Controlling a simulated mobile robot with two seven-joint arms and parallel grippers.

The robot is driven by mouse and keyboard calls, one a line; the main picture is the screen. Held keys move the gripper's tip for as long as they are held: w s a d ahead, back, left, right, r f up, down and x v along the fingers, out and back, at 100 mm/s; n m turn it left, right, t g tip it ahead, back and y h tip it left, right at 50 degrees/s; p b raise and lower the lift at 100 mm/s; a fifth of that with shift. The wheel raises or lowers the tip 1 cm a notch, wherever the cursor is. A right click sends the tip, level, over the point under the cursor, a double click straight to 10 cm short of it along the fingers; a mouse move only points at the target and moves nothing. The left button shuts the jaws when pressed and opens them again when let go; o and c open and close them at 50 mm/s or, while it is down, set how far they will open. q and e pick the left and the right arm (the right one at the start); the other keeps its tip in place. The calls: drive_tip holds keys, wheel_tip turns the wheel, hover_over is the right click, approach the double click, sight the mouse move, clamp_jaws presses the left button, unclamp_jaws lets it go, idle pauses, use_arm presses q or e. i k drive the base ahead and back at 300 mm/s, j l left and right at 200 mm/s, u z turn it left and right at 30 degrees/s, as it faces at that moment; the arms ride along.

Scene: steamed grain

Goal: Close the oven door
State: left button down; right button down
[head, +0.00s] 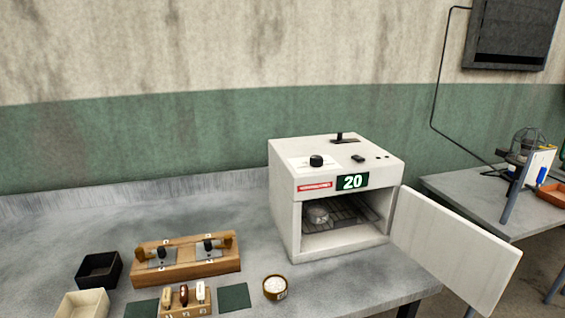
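The white oven (293,213) stands on the right part of the grey bench. Its door (452,245) is wide open, swung out to the right past the bench edge. A round whitish container (318,215) sits on the wire rack (350,213) inside. The green display on the oven front reads 20. Neither of my grippers shows in the head view.
A wooden stand (185,268) with two dark-knobbed pieces, a small rack with several handled tools (184,300), a bowl of white grain (275,287), a black box (98,270) and a cream box (82,305) are left of the oven. Another table (470,205) stands at the right.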

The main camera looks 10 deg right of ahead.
sight(474, 263)
drive_tip(key=k+j+u, duration=0.15)
drive_tip(key=k, duration=1.05)
drive_tip(key=l+u, duration=0.15)
drive_tip(key=u, duration=0.85)
drive_tip(key=l, duration=2.25)
drive_tip(key=k+l, duration=0.1)
drive_tip(key=l, duration=2.1)
